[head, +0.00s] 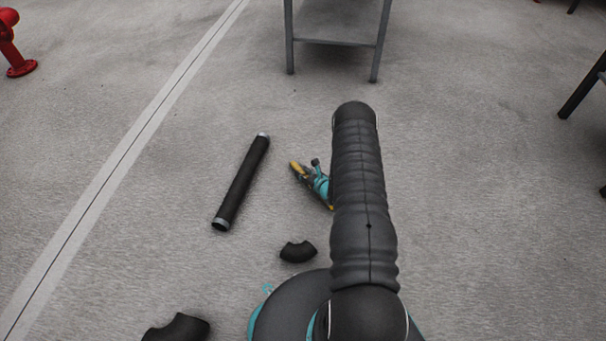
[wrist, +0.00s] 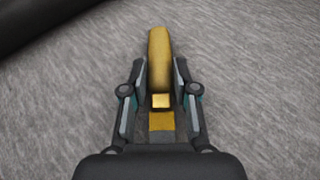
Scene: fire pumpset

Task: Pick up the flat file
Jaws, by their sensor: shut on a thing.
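The flat file shows in the wrist view as a yellow, rounded handle-like piece (wrist: 159,48) between the two fingers of my gripper (wrist: 160,75). It points away from the palm, and its rounded end sticks out past the fingertips. A brighter yellow block face shows lower down between the fingers. In the head view my gripper (head: 308,176) is low over the floor, left of my arm, with the yellow of the file (head: 296,166) at its tip. My gripper is shut on the file. My arm hides part of this area. I cannot tell whether the file touches the floor.
A black pipe with grey ends (head: 242,182) lies on the floor to the left. A black elbow (head: 298,252) lies nearer, with another black fitting (head: 178,328) at the bottom edge. A grey table (head: 335,41) stands behind. A red fitting (head: 14,45) is far left.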

